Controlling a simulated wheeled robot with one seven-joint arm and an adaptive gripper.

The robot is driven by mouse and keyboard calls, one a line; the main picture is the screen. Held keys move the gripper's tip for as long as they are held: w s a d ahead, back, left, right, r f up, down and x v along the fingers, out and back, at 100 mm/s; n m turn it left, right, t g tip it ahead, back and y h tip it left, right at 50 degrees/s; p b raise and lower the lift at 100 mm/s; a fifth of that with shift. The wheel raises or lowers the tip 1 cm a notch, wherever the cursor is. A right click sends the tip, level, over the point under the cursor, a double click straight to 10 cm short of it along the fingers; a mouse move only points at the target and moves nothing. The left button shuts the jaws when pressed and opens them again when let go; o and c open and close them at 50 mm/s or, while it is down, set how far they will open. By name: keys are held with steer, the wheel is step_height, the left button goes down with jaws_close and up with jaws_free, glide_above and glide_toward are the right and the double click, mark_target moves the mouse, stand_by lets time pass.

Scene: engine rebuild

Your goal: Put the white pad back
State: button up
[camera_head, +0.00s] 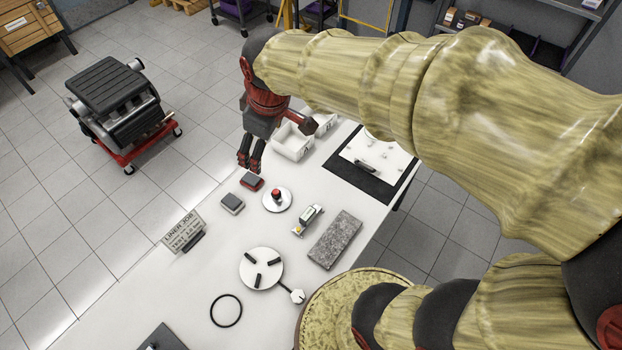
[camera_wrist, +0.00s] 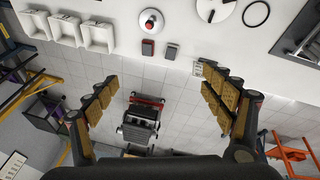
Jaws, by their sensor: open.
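A pad with a grey top and whitish sides (camera_head: 232,203) lies on the white table near its left edge; it also shows in the wrist view (camera_wrist: 171,52). A similar pad with red sides (camera_head: 252,181) lies just beyond it, also seen in the wrist view (camera_wrist: 148,48). My gripper (camera_head: 249,168) hangs near the red-sided pad in the head view. In the wrist view its fingers (camera_wrist: 155,78) are spread wide with nothing between them. Both pads appear ahead of the fingertips, apart from them.
A round white plate with a red knob (camera_head: 277,198), a small gauge-like device (camera_head: 307,219), a grey stone slab (camera_head: 335,239), a three-slot disc (camera_head: 262,268) and a black ring (camera_head: 226,311) share the table. A sign (camera_head: 184,233) stands at the left edge. White bins (camera_head: 292,143) stand at the far end.

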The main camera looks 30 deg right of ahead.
steer(key=s+d+r+m+t, duration=0.1)
steer(key=s+m, duration=0.6)
steer(key=s, duration=0.8)
steer(key=shift+s+d+r+t, duration=0.2)
steer(key=shift+d+r+t, duration=0.3)
steer(key=shift+d, duration=0.4)
steer(key=shift+r, duration=0.1)
